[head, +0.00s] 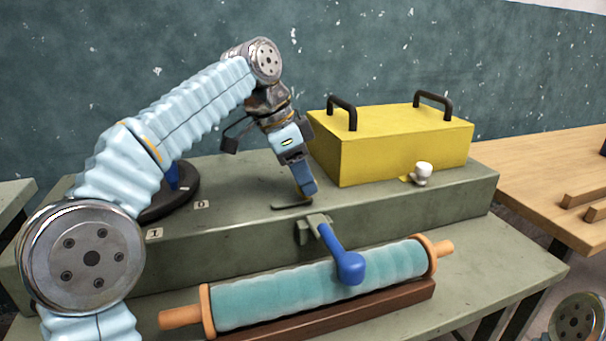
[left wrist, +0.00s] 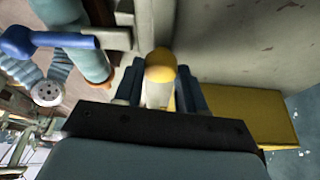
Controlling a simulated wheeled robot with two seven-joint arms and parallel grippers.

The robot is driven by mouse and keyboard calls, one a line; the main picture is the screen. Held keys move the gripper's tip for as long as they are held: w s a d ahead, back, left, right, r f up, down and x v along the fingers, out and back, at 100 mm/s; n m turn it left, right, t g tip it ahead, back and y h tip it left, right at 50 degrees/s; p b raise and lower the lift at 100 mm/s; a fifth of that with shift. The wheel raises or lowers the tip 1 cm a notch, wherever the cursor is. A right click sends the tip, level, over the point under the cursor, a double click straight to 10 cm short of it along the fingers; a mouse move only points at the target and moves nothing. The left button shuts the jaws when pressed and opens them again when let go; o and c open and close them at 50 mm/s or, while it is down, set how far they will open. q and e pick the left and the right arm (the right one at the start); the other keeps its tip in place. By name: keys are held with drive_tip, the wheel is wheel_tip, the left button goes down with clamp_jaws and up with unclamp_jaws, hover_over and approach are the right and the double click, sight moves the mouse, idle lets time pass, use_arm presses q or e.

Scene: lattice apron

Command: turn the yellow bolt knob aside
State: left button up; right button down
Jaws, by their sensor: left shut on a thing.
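The yellow bolt knob (left wrist: 160,68) shows in the left wrist view as a rounded yellow cap on a paler stem, between the two dark blue fingers. My left gripper (head: 304,188) points down at the top of the grey-green cabinet, left of the yellow box, and is shut on the knob. In the head view the fingers hide nearly all of the knob. A dark bent slot (head: 288,206) shows on the cabinet top just below the fingertips. My right gripper is not in view.
The yellow box (head: 400,146) with two black handles and a white knob (head: 423,170) stands right of the gripper. A blue lever (head: 345,262) sticks out from the cabinet front, above a teal roller (head: 300,293). A black round base (head: 180,195) lies left.

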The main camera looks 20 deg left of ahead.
sight(288, 199)
use_arm(q)
drive_tip(key=o, duration=1.1)
drive_tip(key=v, duration=0.7)
drive_tip(key=shift+r, duration=0.2)
